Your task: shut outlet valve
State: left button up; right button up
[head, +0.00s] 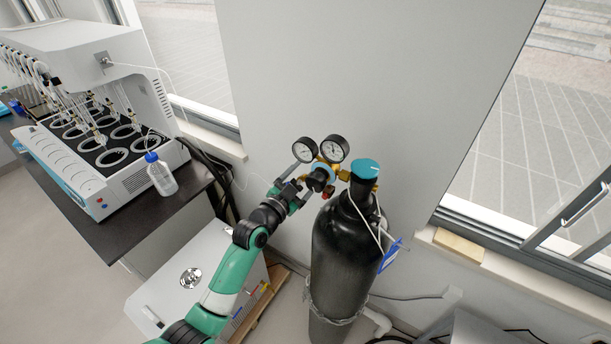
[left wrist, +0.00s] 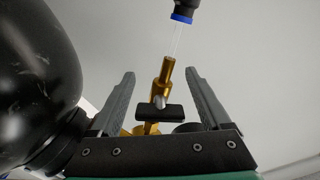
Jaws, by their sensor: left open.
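My left gripper (head: 300,188) reaches from the lower left to the gas regulator (head: 321,177) on top of a black gas cylinder (head: 342,255). In the left wrist view the open left gripper (left wrist: 160,76) has one finger on each side of a brass outlet fitting (left wrist: 168,74). A small black valve handle (left wrist: 153,111) lies crosswise on this fitting, between the fingers and apart from both. In the head view the gripper hides that handle. My right gripper is not in view.
Two round gauges (head: 334,148) stand just above the regulator, and a teal cylinder knob (head: 365,169) is to its right. The cylinder body (left wrist: 38,75) fills the wrist view's left side. A blue-ended tube (left wrist: 182,17) is above the fitting. The distiller (head: 125,110) stands far left.

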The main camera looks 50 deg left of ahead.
pick_arm(q)
grip_shut()
jog(key=shift+f+m+b, duration=0.2)
jog(key=shift+m+b, duration=0.6)
jog(key=shift+b, duration=0.45)
jog(key=shift+r+m, duration=0.1)
jog(key=shift+m, duration=0.2)
jog(key=shift+r, duration=0.15)
grip_release()
jog(key=shift+s, duration=0.15)
